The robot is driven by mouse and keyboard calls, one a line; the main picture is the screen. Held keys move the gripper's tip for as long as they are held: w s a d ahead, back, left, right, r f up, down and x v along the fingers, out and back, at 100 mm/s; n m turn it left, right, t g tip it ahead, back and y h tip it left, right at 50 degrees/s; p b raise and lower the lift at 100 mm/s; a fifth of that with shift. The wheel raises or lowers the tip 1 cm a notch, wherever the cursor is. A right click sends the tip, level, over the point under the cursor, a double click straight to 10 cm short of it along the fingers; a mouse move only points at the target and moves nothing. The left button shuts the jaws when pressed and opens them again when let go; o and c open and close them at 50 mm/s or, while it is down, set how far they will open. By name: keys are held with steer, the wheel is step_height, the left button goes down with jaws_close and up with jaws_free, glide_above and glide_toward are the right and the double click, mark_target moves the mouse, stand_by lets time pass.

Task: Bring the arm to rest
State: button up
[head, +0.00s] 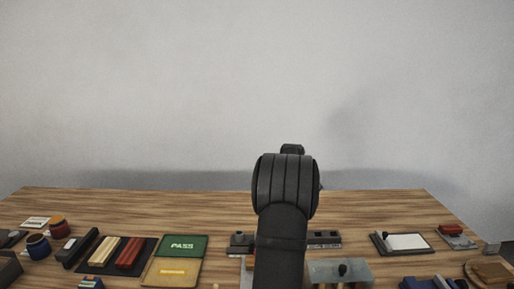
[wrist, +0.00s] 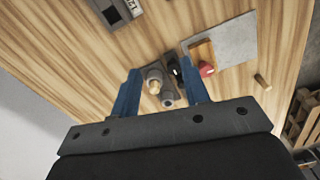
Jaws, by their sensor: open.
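My gripper (wrist: 160,82) shows in the wrist view with its two blue fingers apart. Between and beyond the fingers, a grey cylindrical fitting (wrist: 168,98) shows on the wooden table; the fingers look to be above it, and I see nothing held. In the head view my own dark arm stands upright in the middle and hides the gripper and part of the table behind it.
The wooden table (head: 150,206) is clear along its back. At left are a green PASS tray (head: 181,245), a yellow tray (head: 172,272), a black tray with coloured bars and round pots. At right are a clipboard (head: 404,242) and a grey box (head: 340,273).

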steer(key=s+a+f, duration=0.2)
steer(key=s+a, duration=1.1)
steer(key=s, duration=0.1)
steer(key=w+a+f, duration=0.3)
steer(key=a+f, duration=0.3)
steer(key=a, duration=0.3)
steer(key=shift+n, duration=0.3)
steer(key=shift+r, duration=0.1)
steer(key=s+d+r, duration=0.3)
steer(key=d+r, duration=0.3)
steer(key=d, duration=0.4)
steer(key=w+d+r, duration=0.1)
steer(key=w+d, duration=0.4)
steer(key=w, duration=0.3)
steer(key=shift+s+a, duration=0.1)
